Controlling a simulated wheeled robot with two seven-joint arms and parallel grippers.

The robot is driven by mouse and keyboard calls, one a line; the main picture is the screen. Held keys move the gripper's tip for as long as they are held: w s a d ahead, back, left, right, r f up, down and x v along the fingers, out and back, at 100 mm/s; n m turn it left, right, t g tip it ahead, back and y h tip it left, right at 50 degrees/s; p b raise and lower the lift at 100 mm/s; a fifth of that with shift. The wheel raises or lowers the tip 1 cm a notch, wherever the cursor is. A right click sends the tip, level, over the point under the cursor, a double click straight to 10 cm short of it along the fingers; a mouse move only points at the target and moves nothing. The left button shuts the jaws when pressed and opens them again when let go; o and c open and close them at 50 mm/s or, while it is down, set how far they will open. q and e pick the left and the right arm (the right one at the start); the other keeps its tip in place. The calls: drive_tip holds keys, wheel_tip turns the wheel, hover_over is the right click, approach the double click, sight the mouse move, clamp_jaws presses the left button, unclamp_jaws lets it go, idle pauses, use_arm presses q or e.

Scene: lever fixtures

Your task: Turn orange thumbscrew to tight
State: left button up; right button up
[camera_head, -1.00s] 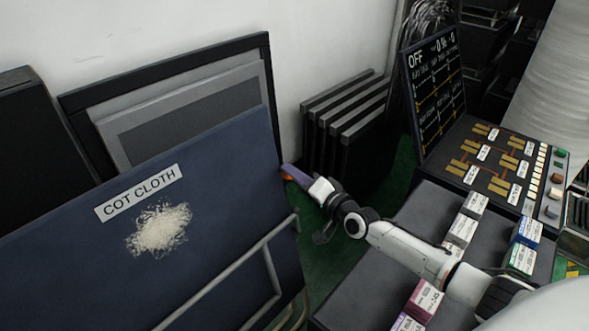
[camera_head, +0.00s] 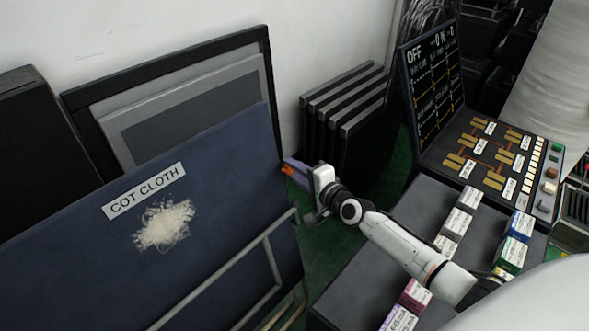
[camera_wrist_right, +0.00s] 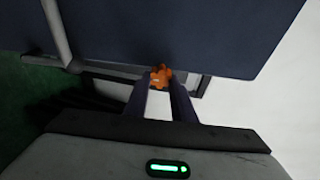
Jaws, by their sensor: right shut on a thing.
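The orange thumbscrew (camera_head: 287,170) is at the right edge of the blue board labelled COT CLOTH (camera_head: 60,235). My right gripper (camera_head: 291,168) reaches it from the right, its purple fingers at the screw. In the right wrist view the lobed orange thumbscrew (camera_wrist_right: 160,76) sits between the two fingertips (camera_wrist_right: 160,88), in front of the dark blue board. The right gripper is shut on the thumbscrew. No tight or loose marking can be read. My left gripper is not in view.
A grey rail (camera_head: 245,256) runs along the board's front, just below my right gripper. Dark ribbed panels (camera_head: 345,100) stand behind it. A grey bench (camera_head: 370,265) with several small boxes and a control panel (camera_head: 490,165) stand at the right.

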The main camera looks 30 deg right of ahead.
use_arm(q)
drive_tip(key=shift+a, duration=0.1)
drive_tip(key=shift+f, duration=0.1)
use_arm(e)
drive_tip(key=o, duration=1.1)
drive_tip(key=shift+c, duration=0.2)
drive_tip(key=shift+s, duration=0.1)
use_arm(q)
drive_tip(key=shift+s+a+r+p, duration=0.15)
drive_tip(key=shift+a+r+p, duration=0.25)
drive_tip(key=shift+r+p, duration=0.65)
use_arm(e)
drive_tip(key=v, duration=1)
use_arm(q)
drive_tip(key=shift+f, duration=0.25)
use_arm(e)
drive_tip(key=shift+s, duration=0.1)
